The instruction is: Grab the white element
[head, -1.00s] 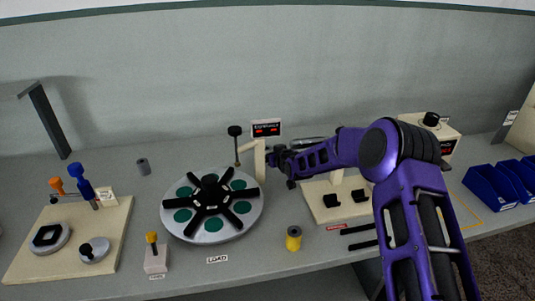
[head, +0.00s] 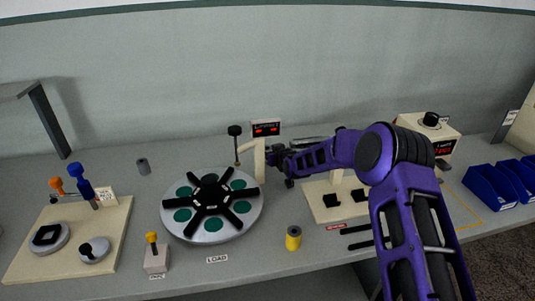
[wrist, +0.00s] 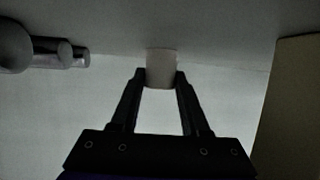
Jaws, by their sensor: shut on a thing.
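My gripper (wrist: 161,78) is shut on a pale, whitish piece (wrist: 161,66) in the wrist view. The piece sits between the two fingertips, with a finger against each side, and its far end juts past them. In the head view my gripper (head: 274,160) is low at the back of the bench, just right of the cream post by the turntable. The held piece cannot be made out there, being too small or hidden behind my gripper and the post.
The turntable (head: 175,227) with black spokes and green discs stands left of my gripper. A small red-lit display (head: 266,129) is above it. A cream base (head: 326,213) lies to the right. A yellow spool (head: 293,238) stands in front. Blue bins (head: 488,187) are far right.

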